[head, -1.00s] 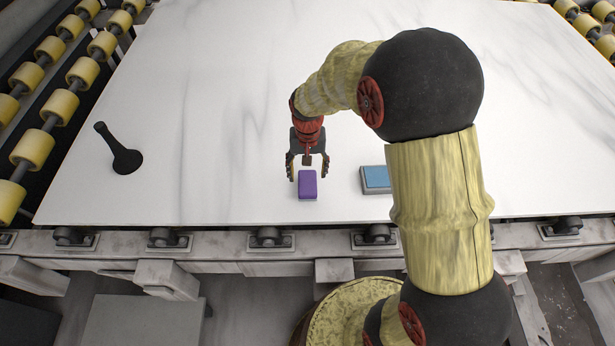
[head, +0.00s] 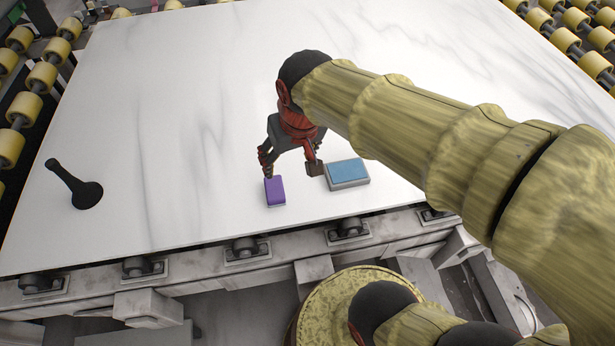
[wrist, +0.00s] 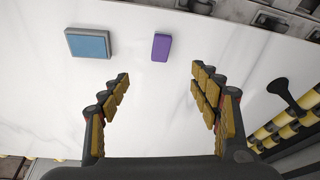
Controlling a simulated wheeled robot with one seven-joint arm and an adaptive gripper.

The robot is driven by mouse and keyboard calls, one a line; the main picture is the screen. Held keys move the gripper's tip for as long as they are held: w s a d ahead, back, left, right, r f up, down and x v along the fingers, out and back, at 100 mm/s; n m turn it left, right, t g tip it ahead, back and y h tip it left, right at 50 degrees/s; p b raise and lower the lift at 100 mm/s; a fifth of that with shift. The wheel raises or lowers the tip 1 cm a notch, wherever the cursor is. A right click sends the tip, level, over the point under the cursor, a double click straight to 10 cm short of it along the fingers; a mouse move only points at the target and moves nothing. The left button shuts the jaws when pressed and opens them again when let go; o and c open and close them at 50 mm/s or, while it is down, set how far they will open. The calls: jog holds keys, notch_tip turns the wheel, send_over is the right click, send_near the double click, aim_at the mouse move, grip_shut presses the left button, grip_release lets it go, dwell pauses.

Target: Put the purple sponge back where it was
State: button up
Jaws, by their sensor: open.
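The purple sponge (head: 275,191) lies on the white stone slab (head: 140,130) near its front edge. In the wrist view the sponge (wrist: 161,47) sits ahead of the fingertips, between their lines and clear of both. My gripper (head: 290,168) is open and empty, close behind the sponge in the head view. The wrist view shows its two yellow-padded fingers spread wide (wrist: 160,82). Whether a finger touches the sponge is not clear in the head view, but the wrist view shows a gap.
A blue-topped grey block (head: 347,173) lies right of the sponge. A black cone-like object with a round base (head: 88,194) stands at the left. Yellow rollers (head: 28,108) flank the slab. Bare slab lies between the black object and the sponge.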

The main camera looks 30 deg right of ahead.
jog(key=s+r+n+t, duration=0.1)
jog(key=s+r, duration=0.1)
jog(key=s, duration=0.6)
jog(key=shift+s+r+t, duration=0.35)
jog(key=shift+r+t, duration=0.05)
dwell(0.7)
